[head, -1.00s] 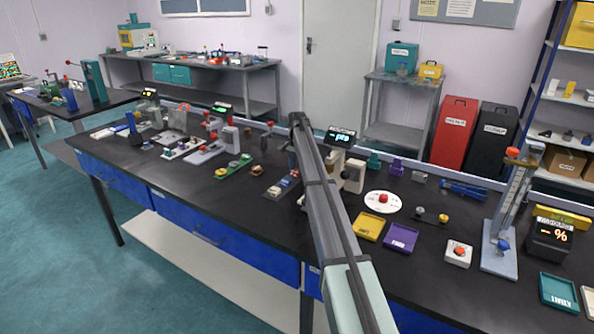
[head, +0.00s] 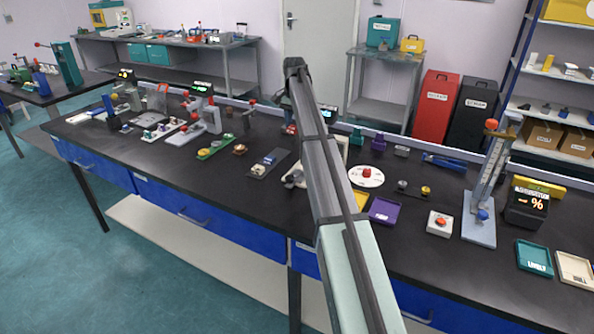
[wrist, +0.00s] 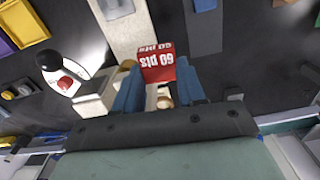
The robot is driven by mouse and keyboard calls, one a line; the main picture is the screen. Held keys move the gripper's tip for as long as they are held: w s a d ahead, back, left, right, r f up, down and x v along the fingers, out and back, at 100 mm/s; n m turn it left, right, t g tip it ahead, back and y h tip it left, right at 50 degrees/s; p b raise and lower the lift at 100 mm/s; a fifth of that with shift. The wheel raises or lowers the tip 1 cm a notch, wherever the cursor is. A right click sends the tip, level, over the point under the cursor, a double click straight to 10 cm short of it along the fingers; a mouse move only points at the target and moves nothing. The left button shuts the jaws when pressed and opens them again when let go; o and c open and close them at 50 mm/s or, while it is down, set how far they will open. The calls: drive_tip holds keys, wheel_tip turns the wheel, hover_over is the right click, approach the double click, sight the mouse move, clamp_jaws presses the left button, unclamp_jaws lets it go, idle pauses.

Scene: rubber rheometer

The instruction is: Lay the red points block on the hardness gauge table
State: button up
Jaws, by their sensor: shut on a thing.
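A red block (wrist: 157,68) marked "60 pts" sits between the two blue fingers of my gripper (wrist: 158,82) in the wrist view. My gripper is shut on it. A pale grey flat piece (wrist: 125,32) lies beyond the block, with a cream housing (wrist: 92,100) left of the fingers. These may belong to the hardness gauge, but I cannot tell which surface is its table. In the head view my arm hides my gripper and much of the instrument behind it, whose lit display (head: 328,112) shows just right of the arm.
A white dial disc with a red knob (head: 366,176), a purple tray (head: 383,211) and a white box with a red button (head: 439,223) stand right of my arm. A tall stand (head: 487,190) rises further right. Small sample trays (head: 268,162) lie to the left.

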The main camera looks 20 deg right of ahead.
hover_over(299, 171)
drive_tip(key=f, duration=0.1)
drive_tip(key=shift+n, duration=0.4)
drive_tip(key=shift+f, duration=4.95)
drive_tip(key=shift+f, duration=0.1)
drive_tip(key=o, duration=1)
drive_tip(key=shift+o, duration=0.2)
wheel_tip(299, 171, up, 12)
